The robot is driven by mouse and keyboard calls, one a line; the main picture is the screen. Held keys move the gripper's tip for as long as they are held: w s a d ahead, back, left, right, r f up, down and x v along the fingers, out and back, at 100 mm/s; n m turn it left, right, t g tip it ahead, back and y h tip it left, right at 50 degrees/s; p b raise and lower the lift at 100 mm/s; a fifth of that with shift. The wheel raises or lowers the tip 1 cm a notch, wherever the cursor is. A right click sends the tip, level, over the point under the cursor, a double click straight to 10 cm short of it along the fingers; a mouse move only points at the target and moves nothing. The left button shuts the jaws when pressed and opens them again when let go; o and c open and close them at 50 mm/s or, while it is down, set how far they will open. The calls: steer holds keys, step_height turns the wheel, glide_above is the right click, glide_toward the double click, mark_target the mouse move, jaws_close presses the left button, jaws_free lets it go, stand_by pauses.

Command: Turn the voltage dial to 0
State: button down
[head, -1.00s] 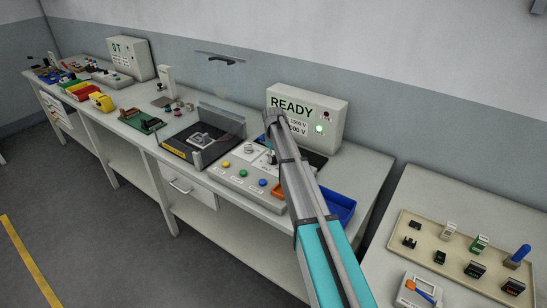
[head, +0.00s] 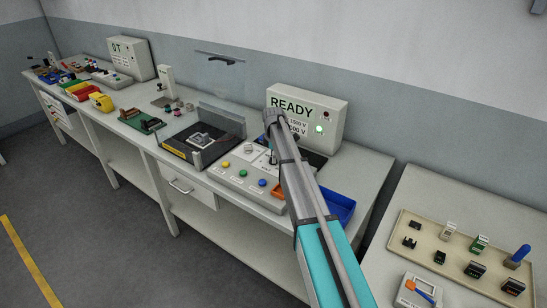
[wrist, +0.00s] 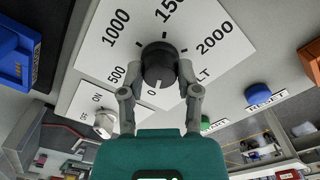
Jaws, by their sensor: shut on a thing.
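The voltage dial (wrist: 158,62) is a round black knob on a white scale plate marked 0, 500, 1000, 1500 and 2000. Its white pointer line shows at the lower edge of the knob, beside the 0 mark. My gripper (wrist: 160,78) has its two grey fingers on either side of the knob, shut on it. In the head view my gripper (head: 270,148) reaches down to the control panel (head: 240,185), and my arm hides the dial.
Beside the dial sit a white ON/OFF switch (wrist: 105,122) and a blue RESET button (wrist: 259,94). A display box (head: 315,118) reading READY, with a lit green lamp, stands behind. A blue bin (head: 340,207) is to the right, and a test fixture with a raised clear lid (head: 220,122) to the left.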

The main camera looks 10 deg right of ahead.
steer(key=shift+a+n, duration=0.1)
steer(key=shift+n, duration=0.3)
steer(key=shift+c, duration=1.5)
jaws_free()
steer(key=shift+m, duration=0.5)
